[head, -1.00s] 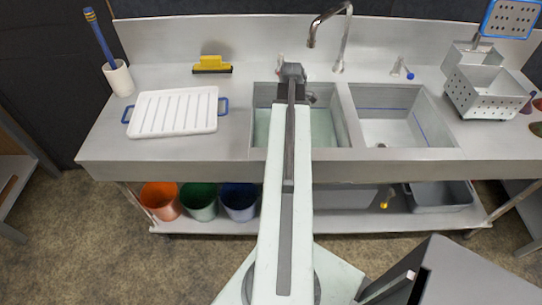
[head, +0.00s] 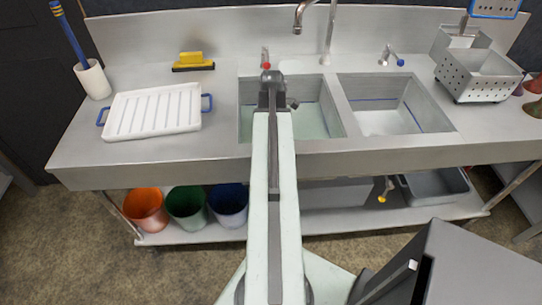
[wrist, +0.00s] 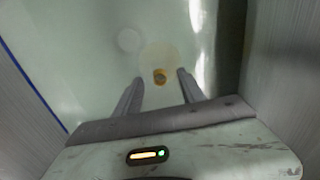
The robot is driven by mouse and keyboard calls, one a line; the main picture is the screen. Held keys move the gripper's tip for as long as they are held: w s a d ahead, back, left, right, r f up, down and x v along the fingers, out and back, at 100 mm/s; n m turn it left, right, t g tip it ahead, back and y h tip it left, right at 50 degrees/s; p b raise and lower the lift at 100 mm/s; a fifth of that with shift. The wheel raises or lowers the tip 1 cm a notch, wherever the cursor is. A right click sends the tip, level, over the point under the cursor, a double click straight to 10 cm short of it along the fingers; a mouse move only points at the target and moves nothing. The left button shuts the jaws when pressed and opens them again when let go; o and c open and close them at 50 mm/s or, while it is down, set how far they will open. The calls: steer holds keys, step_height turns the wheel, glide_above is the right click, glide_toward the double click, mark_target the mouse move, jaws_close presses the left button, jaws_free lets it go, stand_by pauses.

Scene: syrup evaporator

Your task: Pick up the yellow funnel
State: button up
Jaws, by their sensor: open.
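In the wrist view, a small orange-yellow ring (wrist: 160,79) with a pale yellowish disc around and above it shows in the murky water of the left basin. It looks like the yellow funnel, but its shape is blurred. My gripper (wrist: 160,74) is open above the basin, with one finger on each side of the ring in the picture. I cannot tell the height between them, and nothing is held. In the head view, my arm reaches over the front of the left basin (head: 316,112) and hides part of it; no funnel is clear there.
The right basin (head: 385,120) stands beside it. A faucet (head: 329,35) rises behind. A white ribbed tray (head: 152,112) and a yellow-black scraper (head: 193,62) lie left. A perforated metal basket (head: 480,75) stands right. Several buckets, including an orange one (head: 146,208), stand below.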

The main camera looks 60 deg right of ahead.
step_height(320, 180, down, 3)
steer(key=shift+f+b, duration=0.1)
steer(key=shift+b, duration=0.7)
steer(key=shift+r, duration=0.25)
jaws_close()
step_height(320, 180, up, 10)
steer(key=p, duration=1)
steer(key=shift+r, duration=0.1)
step_height(320, 180, up, 18)
steer(key=p, duration=1.8)
steer(key=shift+p, duration=0.3)
